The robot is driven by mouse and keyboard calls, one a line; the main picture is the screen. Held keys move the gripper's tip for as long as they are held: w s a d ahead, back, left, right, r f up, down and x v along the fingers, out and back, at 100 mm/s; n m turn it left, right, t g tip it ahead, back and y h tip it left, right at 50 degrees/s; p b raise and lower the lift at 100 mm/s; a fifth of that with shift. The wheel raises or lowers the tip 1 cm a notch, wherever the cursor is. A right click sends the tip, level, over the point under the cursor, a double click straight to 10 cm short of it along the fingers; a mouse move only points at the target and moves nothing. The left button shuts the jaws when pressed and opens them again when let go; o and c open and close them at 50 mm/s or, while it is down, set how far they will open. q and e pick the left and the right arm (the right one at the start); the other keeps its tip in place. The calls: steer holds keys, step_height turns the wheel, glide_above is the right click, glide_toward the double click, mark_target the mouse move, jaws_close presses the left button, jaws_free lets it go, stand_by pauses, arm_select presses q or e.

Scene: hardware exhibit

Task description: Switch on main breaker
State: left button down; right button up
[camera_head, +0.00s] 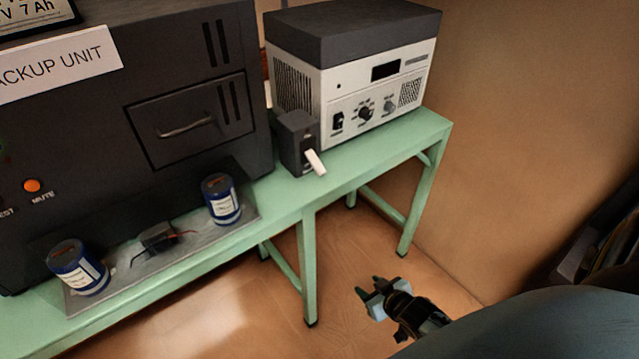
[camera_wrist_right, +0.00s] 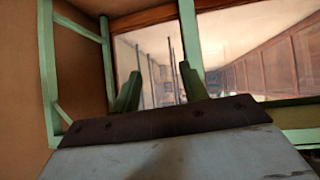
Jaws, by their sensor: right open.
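The breaker is a small dark box (camera_head: 297,142) on the green table, in front of the white and grey device. Its white lever (camera_head: 315,161) points out and down toward the front right. I cannot read any marking on it. My right gripper (camera_head: 368,292) is open and empty, low over the floor in front of the table and well apart from the breaker. In the right wrist view its two fingers (camera_wrist_right: 158,90) stand apart with nothing between them. My left gripper is not in view.
The green table (camera_head: 400,140) carries a black backup unit (camera_head: 130,110) and a white device (camera_head: 365,95) with knobs. Two blue cans (camera_head: 221,199) and a small black part (camera_head: 158,238) sit on a grey plate. Table legs (camera_head: 308,270) stand left of my right gripper.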

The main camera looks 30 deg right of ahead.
steer(key=w+d+r+t+b, duration=0.2)
steer(key=w+r+t+b, duration=0.15)
steer(key=w+r, duration=0.55)
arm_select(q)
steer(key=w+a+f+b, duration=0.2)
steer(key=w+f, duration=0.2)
arm_select(e)
steer(key=n+t+y, duration=0.1)
steer(key=t+y, duration=0.1)
steer(key=t, duration=0.2)
glide_toward(322, 172)
steer(key=w, duration=0.3)
steer(key=w+b, duration=0.1)
steer(key=w, duration=0.2)
steer(key=w+b, duration=0.1)
steer(key=w, duration=0.2)
steer(key=shift+w+a, duration=0.2)
steer(key=shift+a, duration=0.15)
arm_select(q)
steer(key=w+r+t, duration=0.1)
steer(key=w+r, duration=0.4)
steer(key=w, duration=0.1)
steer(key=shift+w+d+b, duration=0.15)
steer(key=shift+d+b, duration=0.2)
arm_select(e)
steer(key=shift+w, duration=0.75)
jaws_close()
